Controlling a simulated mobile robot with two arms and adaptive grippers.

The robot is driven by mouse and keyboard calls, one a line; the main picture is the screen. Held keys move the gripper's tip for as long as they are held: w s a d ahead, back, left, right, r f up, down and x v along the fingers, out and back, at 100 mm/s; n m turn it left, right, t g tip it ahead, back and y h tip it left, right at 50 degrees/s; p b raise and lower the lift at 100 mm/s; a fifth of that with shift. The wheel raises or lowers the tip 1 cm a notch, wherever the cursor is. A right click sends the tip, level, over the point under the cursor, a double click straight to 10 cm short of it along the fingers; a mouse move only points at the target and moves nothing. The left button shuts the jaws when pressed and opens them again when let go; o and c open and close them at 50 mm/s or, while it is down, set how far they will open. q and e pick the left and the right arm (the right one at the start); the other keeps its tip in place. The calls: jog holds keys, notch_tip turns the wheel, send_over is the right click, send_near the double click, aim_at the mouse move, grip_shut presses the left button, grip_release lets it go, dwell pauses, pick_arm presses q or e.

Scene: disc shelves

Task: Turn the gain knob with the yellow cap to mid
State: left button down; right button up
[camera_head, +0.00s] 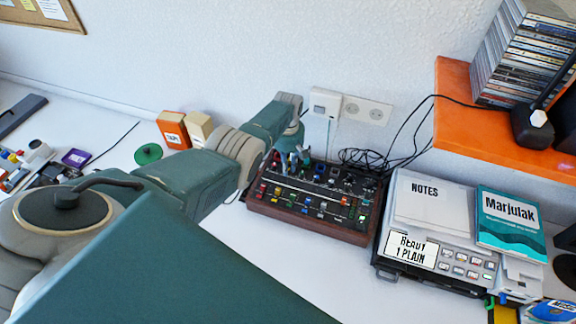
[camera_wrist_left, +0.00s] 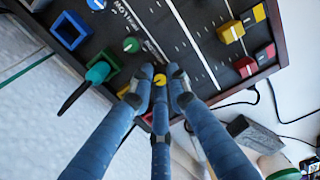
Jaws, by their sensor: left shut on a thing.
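The gain knob with the yellow cap (camera_wrist_left: 160,79) shows in the left wrist view among the fingertips of my left gripper (camera_wrist_left: 158,92). The blue fingers are shut around it, and they hide most of its sides. Its pointer mark is too small to read. In the head view my left gripper (camera_head: 290,158) reaches down onto the back left part of the dark mixer panel with a wooden frame (camera_head: 310,229). The knob itself is hidden there behind the arm and fingers. My right gripper is not in view.
Several coloured slider caps stand on the panel's front. A grey printer (camera_head: 405,222) stands to the right, and black cables (camera_head: 372,158) lie behind. An orange shelf (camera_head: 452,128) overhangs at right.

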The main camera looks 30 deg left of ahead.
pick_arm(q)
jog(key=shift+w+n, duration=0.1)
jog(key=shift+n, duration=0.4)
jog(key=c, duration=1.7)
grip_release()
jog(key=shift+o, duration=0.2)
jog(key=shift+r, duration=0.1)
notch_tip(320, 180, up, 12)
